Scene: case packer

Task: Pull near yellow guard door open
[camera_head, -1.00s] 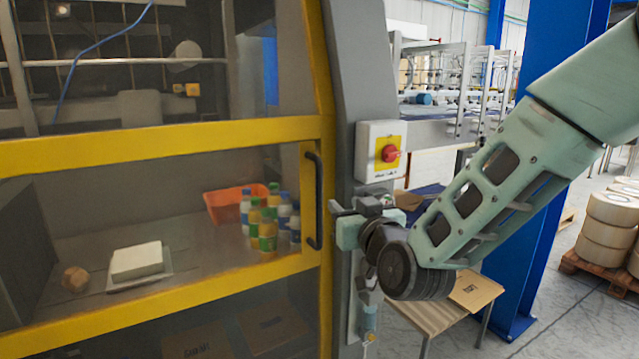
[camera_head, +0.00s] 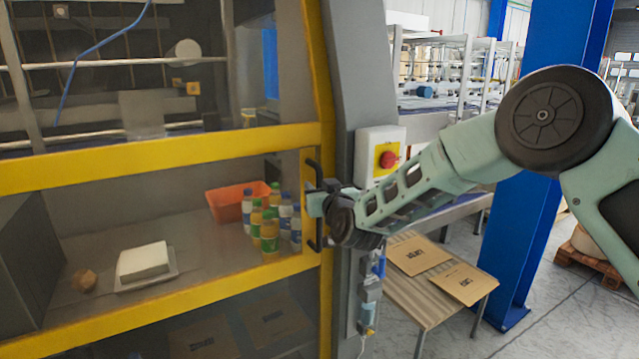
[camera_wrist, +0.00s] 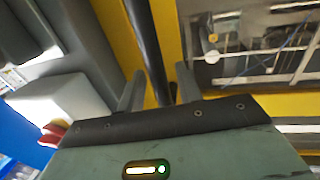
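The near yellow guard door (camera_head: 170,154) has a yellow frame with clear panels and looks shut against the grey machine post. Its black bar handle (camera_head: 313,190) runs upright on the door's right edge. My gripper (camera_head: 314,204) is at the handle's middle and hides part of it. In the wrist view, the handle (camera_wrist: 147,50) passes between the two fingers of my gripper (camera_wrist: 158,85). The fingers stand apart on either side of the bar, with a visible gap at least on the right.
A white and yellow switch box with a red knob (camera_head: 389,159) is on the post, close to my arm. A small table with flat cartons (camera_head: 420,254) stands at the right. Bottles (camera_head: 268,228) and an orange bin (camera_head: 232,203) are behind the door.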

